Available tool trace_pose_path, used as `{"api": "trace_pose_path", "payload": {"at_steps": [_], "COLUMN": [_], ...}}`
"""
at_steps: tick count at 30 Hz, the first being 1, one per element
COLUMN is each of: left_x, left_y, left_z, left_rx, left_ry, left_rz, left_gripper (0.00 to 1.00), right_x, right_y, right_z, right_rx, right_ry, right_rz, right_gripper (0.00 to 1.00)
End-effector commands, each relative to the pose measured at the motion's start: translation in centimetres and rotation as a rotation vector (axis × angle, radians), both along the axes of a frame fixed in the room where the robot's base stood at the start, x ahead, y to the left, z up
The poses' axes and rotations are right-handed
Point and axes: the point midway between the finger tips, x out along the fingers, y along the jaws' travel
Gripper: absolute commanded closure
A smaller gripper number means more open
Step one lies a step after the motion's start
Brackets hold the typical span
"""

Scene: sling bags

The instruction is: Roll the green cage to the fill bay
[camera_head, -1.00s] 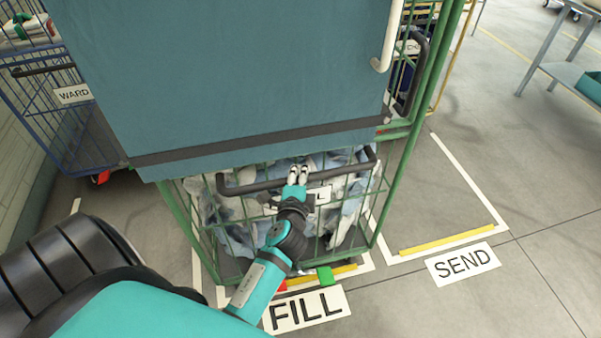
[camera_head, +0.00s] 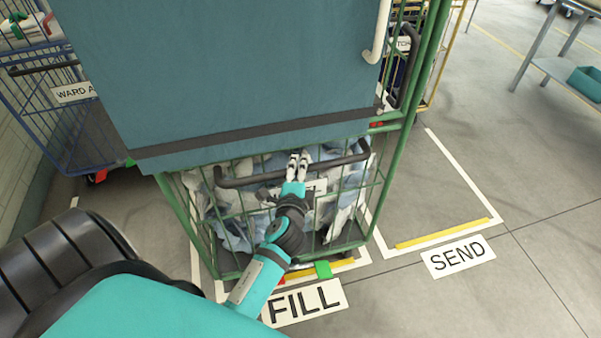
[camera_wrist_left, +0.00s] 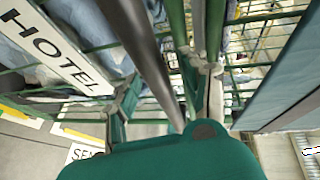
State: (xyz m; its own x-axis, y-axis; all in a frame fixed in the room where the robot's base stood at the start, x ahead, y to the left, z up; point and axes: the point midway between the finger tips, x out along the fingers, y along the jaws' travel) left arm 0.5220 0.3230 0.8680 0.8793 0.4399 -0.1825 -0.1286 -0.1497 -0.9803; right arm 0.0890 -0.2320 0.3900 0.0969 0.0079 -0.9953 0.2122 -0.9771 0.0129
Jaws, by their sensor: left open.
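The green cage (camera_head: 380,190) is a tall wire cage on the floor, with pale and bluish laundry behind its mesh and a large teal panel (camera_head: 230,80) over its upper front. A black handle bar (camera_head: 240,181) crosses its front. My left gripper (camera_head: 298,160) is at the middle of this bar. In the left wrist view the open fingers (camera_wrist_left: 165,90) stand either side of the dark bar (camera_wrist_left: 140,45). The cage stands at the fill bay, behind the FILL sign (camera_head: 304,302) and the yellow strip (camera_head: 340,262). Its far base is hidden. My right gripper is not in view.
A blue cage (camera_head: 60,125) labelled WARD stands at the left by the wall. The SEND bay (camera_head: 440,238) at the right has bare floor near its front. Red and green pedals (camera_head: 323,270) show at the green cage's base. A table (camera_head: 535,65) stands far right.

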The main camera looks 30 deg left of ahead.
Motion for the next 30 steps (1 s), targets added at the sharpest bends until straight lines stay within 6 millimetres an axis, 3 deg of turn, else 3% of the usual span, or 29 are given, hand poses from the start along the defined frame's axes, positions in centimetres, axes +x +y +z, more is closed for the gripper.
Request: {"api": "trace_pose_path", "payload": {"at_steps": [7,8,9,12,18,26,27,30], "left_x": [0.1,0.1,0.2,0.2,0.2,0.2,-0.1,-0.3], "left_y": [0.0,-0.1,0.0,-0.1,0.0,0.0,0.3,0.2], "left_z": [4.9,5.5,6.4,8.2,10.0,10.3,5.0,5.0], "left_rx": [0.004,0.004,0.006,0.01,0.014,0.015,-0.001,-0.003], "left_ry": [-0.011,-0.011,-0.014,-0.016,-0.012,-0.011,0.109,0.109], "left_rz": [-0.004,-0.005,-0.005,-0.006,-0.004,-0.005,0.007,0.007], "left_gripper": [0.54,0.53,0.45,0.45,0.47,0.49,0.5,0.54], "right_x": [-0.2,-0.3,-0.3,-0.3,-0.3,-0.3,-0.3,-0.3], "right_y": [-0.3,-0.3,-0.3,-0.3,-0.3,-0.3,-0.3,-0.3], "right_z": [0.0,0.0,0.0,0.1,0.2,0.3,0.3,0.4], "right_rx": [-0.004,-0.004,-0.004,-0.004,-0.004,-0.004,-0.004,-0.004], "right_ry": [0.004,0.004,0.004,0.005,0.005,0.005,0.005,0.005], "right_rz": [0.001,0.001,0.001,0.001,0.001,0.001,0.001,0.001], "right_gripper": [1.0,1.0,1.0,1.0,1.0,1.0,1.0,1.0]}}
